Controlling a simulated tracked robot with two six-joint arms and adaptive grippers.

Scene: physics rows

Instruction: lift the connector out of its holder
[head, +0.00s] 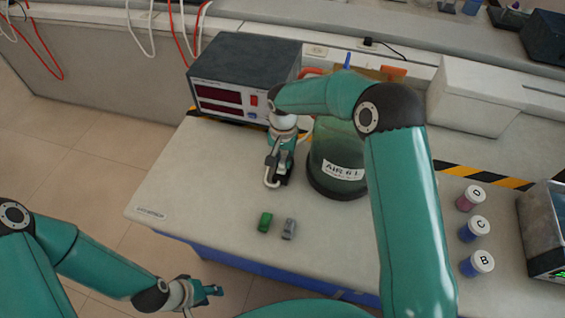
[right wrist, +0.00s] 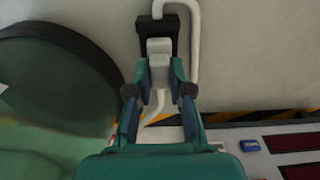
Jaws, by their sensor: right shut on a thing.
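The connector (right wrist: 159,72) is a pale grey block with a white cable, seen between the fingertips of my right gripper (right wrist: 159,88) in the right wrist view. My right gripper is shut on it. The black holder (right wrist: 157,28) is right behind the connector; I cannot tell how deep the connector sits in it. In the head view my right gripper (head: 279,160) points down over the bench beside the green tank, and its fingers hide most of the connector. My left gripper (head: 213,291) hangs empty in front of the bench at lower left; its opening is unclear.
A green tank (head: 328,150) labelled AIR stands close to my right gripper. A meter box (head: 235,80) is behind it. Green (head: 265,222) and grey (head: 289,229) small blocks lie in front. Lidded jars (head: 476,263) stand at right. The bench's front left is clear.

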